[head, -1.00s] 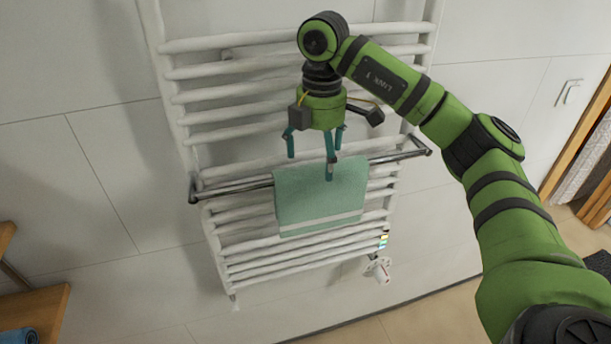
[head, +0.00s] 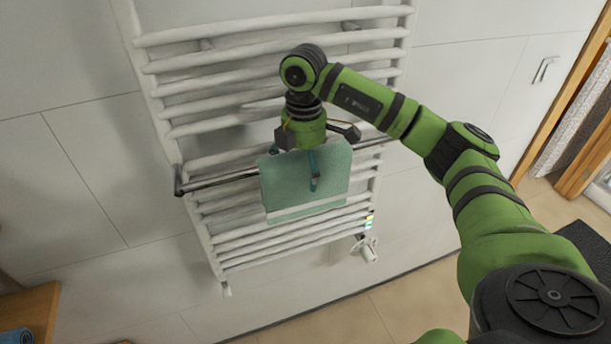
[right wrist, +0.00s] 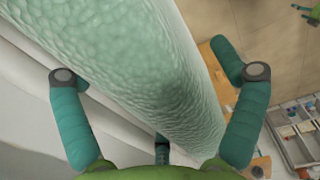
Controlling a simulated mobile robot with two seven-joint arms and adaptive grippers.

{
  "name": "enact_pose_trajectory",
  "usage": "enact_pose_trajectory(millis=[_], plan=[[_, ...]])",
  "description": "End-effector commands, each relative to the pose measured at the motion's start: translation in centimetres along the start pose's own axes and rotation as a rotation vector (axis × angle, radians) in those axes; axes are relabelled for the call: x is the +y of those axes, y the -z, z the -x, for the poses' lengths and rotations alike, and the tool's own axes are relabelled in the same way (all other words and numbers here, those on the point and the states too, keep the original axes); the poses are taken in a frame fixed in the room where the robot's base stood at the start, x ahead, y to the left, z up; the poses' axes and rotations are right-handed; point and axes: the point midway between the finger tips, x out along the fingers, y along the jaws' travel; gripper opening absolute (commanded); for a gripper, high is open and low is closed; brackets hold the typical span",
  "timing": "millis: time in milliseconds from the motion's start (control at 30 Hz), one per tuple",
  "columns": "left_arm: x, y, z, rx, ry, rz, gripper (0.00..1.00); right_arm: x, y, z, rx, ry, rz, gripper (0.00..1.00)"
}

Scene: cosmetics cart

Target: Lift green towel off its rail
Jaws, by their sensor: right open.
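The green towel (head: 287,188), with a pale stripe near its lower edge, hangs folded over a dark metal rail (head: 222,181) in front of the white radiator. My right gripper (head: 302,166) is open at the towel's top edge, pointing down. One finger shows in front of the towel; the others are partly hidden. In the right wrist view, the towel's rounded top fold (right wrist: 130,60) runs between the spread fingers of the right gripper (right wrist: 160,85), which are not closed on it. A small green and teal part, seemingly my left gripper (right wrist: 305,11), is cut off at the corner.
The white ladder radiator (head: 185,108) stands behind the rail against the tiled wall. A white valve (head: 367,250) is at its lower right. A wooden shelf (head: 32,312) is at the lower left. The right wrist view shows a tray of small items (right wrist: 298,130).

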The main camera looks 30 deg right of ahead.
Motion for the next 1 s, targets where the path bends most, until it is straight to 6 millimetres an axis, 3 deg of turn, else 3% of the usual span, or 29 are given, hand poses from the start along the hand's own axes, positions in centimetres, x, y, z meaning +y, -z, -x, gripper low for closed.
enact_pose_trajectory(millis=[33,67,200,667,867,1000], plan=[[0.0,0.0,0.0,0.0,0.0,0.0,0.98,0.0,0.0,0.0,0.0,0.0,0.0,0.95],[0.0,0.0,0.0,-0.001,0.0,0.0,0.98,0.0,0.0,0.0,0.0,0.0,0.0,0.87],[0.0,-0.2,0.0,-0.003,-0.001,0.0,0.98,0.0,0.0,0.0,0.0,0.0,0.0,0.31],[0.1,-0.9,-0.1,-0.014,-0.001,0.001,0.98,0.0,0.0,0.1,-0.001,0.002,0.0,0.29],[0.1,-0.9,-0.8,-0.015,-0.001,0.001,0.98,0.1,0.1,1.9,0.002,-0.002,0.0,0.29],[0.1,-1.0,-1.2,-0.015,-0.001,0.001,0.98,0.1,0.0,4.3,0.002,-0.004,-0.001,0.29]])
